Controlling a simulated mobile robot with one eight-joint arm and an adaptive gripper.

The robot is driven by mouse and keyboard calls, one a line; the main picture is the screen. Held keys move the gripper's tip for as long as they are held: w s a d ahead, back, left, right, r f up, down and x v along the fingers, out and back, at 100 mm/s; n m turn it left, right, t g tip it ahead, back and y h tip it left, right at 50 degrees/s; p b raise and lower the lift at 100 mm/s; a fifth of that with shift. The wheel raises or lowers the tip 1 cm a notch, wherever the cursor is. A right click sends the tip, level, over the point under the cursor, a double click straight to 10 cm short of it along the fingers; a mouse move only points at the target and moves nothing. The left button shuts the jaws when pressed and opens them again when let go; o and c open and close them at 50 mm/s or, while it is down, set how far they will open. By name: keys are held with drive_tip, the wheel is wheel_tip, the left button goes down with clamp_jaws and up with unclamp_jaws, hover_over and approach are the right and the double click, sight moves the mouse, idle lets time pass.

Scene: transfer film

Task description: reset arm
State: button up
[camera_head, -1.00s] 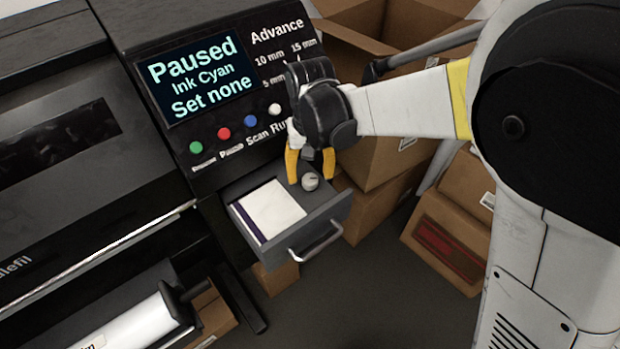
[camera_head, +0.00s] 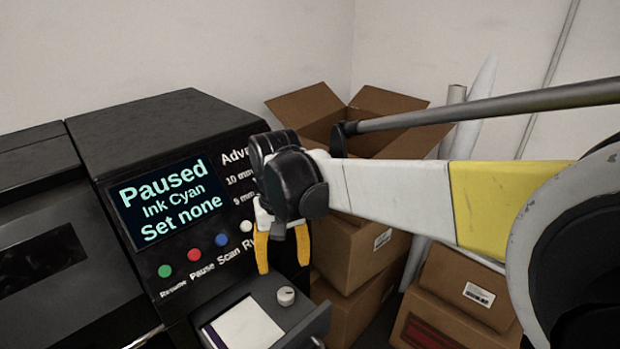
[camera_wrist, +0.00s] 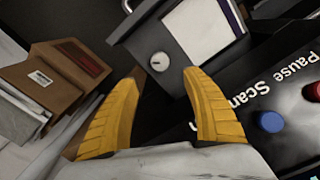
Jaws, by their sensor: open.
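My gripper (camera_head: 283,250) has two yellow fingers spread apart and nothing between them. It hangs in front of the printer's control panel, above the open drawer (camera_head: 318,322). In the wrist view my gripper (camera_wrist: 160,115) is also open, with the drawer (camera_wrist: 133,32) beyond the fingertips. A small round knob (camera_head: 286,296) sits on the drawer, beside a white pad (camera_head: 243,328). The knob (camera_wrist: 159,61) shows between and beyond the fingers in the wrist view.
The printer screen (camera_head: 167,199) reads Paused, Ink Cyan, Set none. Coloured buttons, including a blue one (camera_head: 221,240), sit below it. Cardboard boxes (camera_head: 365,250) are stacked behind my arm at the right. A plain wall (camera_head: 230,50) stands behind.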

drive_tip(key=s+d+m+t+y+b, duration=0.1)
drive_tip(key=s+d+b, duration=0.1)
drive_tip(key=d, duration=0.6)
drive_tip(key=s+d+m+t+b, duration=0.1)
drive_tip(key=d+t+b, duration=0.15)
drive_tip(key=d, duration=0.45)
drive_tip(key=s+d+f+m+t+b, duration=0.1)
drive_tip(key=s+d+f+t+b, duration=0.1)
drive_tip(key=d, duration=0.5)
drive_tip(key=s+d+f+m+t+h+b, duration=0.1)
drive_tip(key=s+d+f+b, duration=0.2)
drive_tip(key=s+d, duration=0.3)
drive_tip(key=shift+s+d+f+t, duration=0.35)
drive_tip(key=shift+d+f, duration=0.35)
wheel_tip(320, 180, up, 5)
drive_tip(key=n+g+y+p, duration=0.4)
drive_tip(key=n+g+p, duration=0.1)
drive_tip(key=n+p, duration=0.85)
hover_over(285, 293)
drive_tip(key=s+d, duration=0.1)
drive_tip(key=d, duration=0.3)
drive_tip(key=shift+m, duration=0.25)
drive_tip(key=x, duration=0.3)
drive_tip(key=b+x, duration=0.1)
drive_tip(key=x, duration=0.3)
drive_tip(key=s+x, duration=0.1)
drive_tip(key=x, duration=0.3)
drive_tip(key=shift+a, duration=0.2)
